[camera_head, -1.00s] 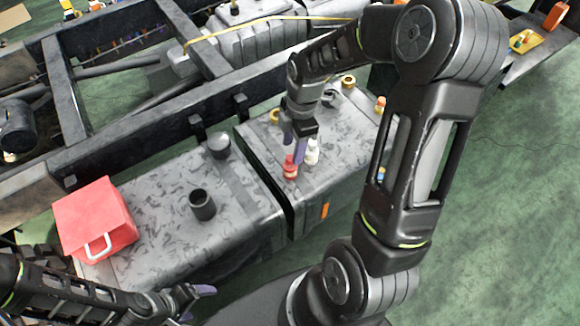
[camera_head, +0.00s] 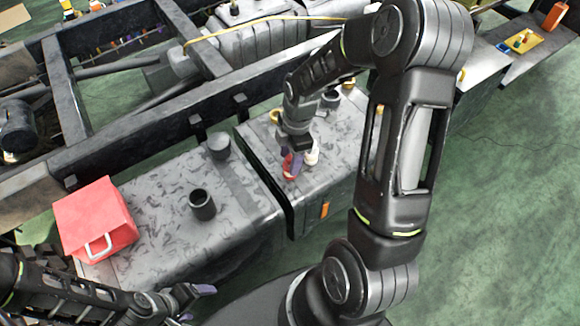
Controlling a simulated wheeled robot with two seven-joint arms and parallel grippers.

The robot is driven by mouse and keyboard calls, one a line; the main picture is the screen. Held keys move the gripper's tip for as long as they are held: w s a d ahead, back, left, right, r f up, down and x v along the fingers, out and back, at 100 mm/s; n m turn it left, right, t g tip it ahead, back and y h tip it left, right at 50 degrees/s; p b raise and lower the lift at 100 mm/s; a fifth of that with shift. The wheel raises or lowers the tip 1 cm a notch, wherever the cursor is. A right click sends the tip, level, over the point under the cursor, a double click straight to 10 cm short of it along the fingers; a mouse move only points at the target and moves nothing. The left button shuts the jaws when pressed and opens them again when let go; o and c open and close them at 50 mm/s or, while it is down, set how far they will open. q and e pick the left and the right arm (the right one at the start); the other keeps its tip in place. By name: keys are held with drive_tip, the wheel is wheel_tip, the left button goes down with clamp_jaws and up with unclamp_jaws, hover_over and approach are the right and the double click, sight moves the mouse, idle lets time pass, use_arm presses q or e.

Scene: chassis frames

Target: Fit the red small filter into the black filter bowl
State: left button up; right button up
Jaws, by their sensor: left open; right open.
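The red small filter (camera_head: 287,168) stands on the right grey box, partly hidden by my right gripper. My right gripper (camera_head: 291,166) is open, with its purple-tipped fingers low at the filter. Whether the fingers touch it I cannot tell. The black filter bowl (camera_head: 202,205) stands upright on the left grey box, its open top facing up. My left gripper (camera_head: 200,291) is open and empty at the bottom of the view, in front of the left box.
A white bottle (camera_head: 312,153) stands just right of the red filter. A dark cylinder (camera_head: 219,146) stands behind the bowl. A red bag-like box (camera_head: 95,218) sits at the left. A gap separates the two grey boxes.

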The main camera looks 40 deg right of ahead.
drive_tip(key=shift+c, duration=0.6)
clamp_jaws()
